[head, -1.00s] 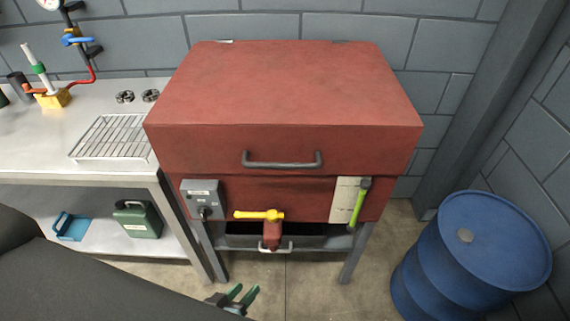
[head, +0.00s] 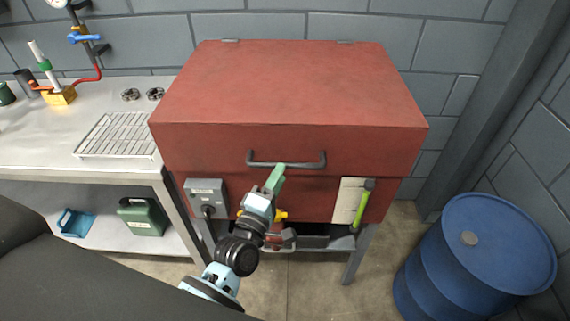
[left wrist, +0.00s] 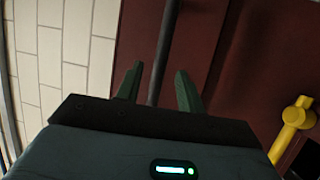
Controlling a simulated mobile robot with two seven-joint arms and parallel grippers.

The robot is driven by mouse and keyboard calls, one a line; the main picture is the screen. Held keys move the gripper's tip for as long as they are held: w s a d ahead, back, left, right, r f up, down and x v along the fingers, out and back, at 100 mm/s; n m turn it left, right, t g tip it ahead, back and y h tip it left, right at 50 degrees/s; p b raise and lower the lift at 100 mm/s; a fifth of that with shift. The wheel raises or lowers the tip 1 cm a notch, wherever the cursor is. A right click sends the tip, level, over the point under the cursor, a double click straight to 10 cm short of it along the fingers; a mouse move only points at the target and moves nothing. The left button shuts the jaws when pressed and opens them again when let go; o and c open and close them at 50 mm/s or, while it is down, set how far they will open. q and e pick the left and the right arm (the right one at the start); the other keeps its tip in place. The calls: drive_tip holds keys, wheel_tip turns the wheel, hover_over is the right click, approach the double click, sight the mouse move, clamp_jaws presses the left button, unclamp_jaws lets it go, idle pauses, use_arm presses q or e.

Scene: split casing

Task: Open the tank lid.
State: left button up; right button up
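The red tank (head: 310,195) stands on grey legs, its red lid (head: 290,85) lying flat and closed. A dark grey bar handle (head: 286,165) runs along the lid's front face. My left gripper (head: 276,178) is just in front of and below the middle of the handle. In the left wrist view its two green fingers (left wrist: 158,88) are apart, and the handle bar (left wrist: 166,45) runs between them with gaps on both sides. My right gripper is not in view.
A yellow valve lever (left wrist: 295,118) is beside my left gripper, partly hidden in the head view. A grey switch box (head: 206,196) and a lime-green-handled tool (head: 362,205) are on the tank front. A blue drum (head: 480,260) stands right, a metal bench (head: 40,150) left.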

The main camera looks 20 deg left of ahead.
use_arm(q)
drive_tip(key=shift+x, duration=2.35)
clamp_jaws()
